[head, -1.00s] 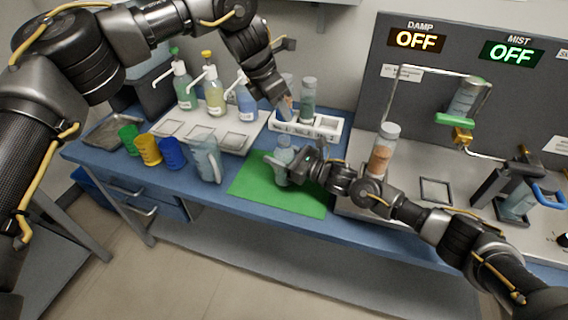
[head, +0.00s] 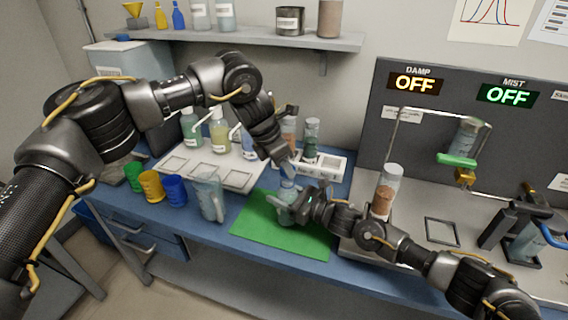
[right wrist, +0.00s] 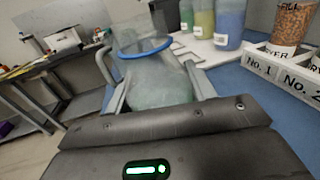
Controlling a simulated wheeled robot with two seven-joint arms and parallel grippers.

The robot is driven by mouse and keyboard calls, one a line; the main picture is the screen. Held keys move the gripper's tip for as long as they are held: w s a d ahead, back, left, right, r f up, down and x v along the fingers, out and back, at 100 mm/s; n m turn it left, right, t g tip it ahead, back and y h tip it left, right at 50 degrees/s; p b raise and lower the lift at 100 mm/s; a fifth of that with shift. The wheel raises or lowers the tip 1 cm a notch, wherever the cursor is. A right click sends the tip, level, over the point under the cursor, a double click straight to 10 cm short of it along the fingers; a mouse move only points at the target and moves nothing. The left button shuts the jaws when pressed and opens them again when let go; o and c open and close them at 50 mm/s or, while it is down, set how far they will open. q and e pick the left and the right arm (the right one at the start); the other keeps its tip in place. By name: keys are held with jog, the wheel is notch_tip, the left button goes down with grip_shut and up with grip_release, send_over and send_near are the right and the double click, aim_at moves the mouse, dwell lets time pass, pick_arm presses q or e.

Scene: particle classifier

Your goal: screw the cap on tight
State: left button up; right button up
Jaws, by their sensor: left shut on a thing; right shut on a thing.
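A clear bottle (head: 287,212) stands over the green mat (head: 255,232) in the head view. My right gripper (head: 290,210) is shut on its side from the right. In the right wrist view the bottle (right wrist: 160,88) sits between my fingers, with a blue ring (right wrist: 146,48) around its upper part. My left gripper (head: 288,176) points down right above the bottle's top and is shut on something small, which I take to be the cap. The cap itself is mostly hidden, so I cannot tell whether it touches the bottle's neck.
A clear pitcher (head: 209,198) and a blue cup (head: 174,189) stand left of the mat. A white numbered rack (head: 330,164) with jars is behind. A jar of brown grains (head: 386,190) stands on the metal bench to the right, close to my right arm.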

pick_arm(q)
jog(key=shift+f, duration=0.85)
jog(key=shift+f, duration=0.5)
jog(key=m+g, duration=0.1)
jog(key=m, duration=0.2)
jog(key=shift+w+f, duration=0.1)
jog(key=shift+w, duration=0.1)
jog(key=m+g, duration=0.1)
jog(key=m, duration=0.3)
jog(key=shift+w+f+g, duration=0.1)
jog(key=shift+w+g, duration=0.05)
jog(key=shift+g, duration=0.25)
jog(key=m, duration=0.1)
jog(key=m+g, duration=0.1)
jog(key=m, duration=0.2)
jog(key=shift+w+d, duration=0.15)
jog(key=shift+w, duration=0.1)
jog(key=shift+m+g, duration=0.5)
jog(key=shift+m, duration=0.5)
